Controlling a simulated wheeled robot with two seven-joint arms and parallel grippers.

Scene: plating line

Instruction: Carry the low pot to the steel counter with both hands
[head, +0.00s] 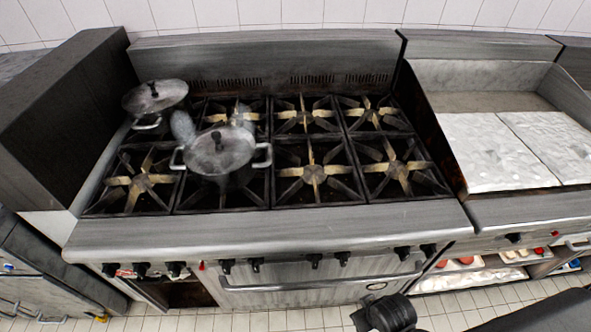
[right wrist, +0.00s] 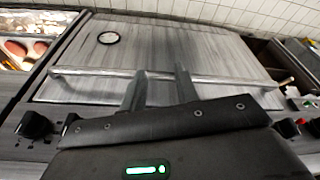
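A lidded grey pot (head: 220,157) with two side handles and a dark lid knob sits on a front burner, left of the middle of the stove. A second lidded pot (head: 153,98) stands on the back left burner. I cannot tell for sure which one is the low pot. My right gripper shows in the right wrist view (right wrist: 159,78), its two fingers apart with nothing held between them, before the oven door and its bar handle. In the head view only a dark part of my right arm shows at the bottom. My left gripper is out of view. I cannot pick out the steel counter.
The stove (head: 265,224) has several black grates, with those right of the front pot empty. A dark grey block (head: 60,115) rises at the stove's left end. A white-topped unit (head: 500,150) adjoins on the right. The oven handle (head: 320,283) sticks out in front.

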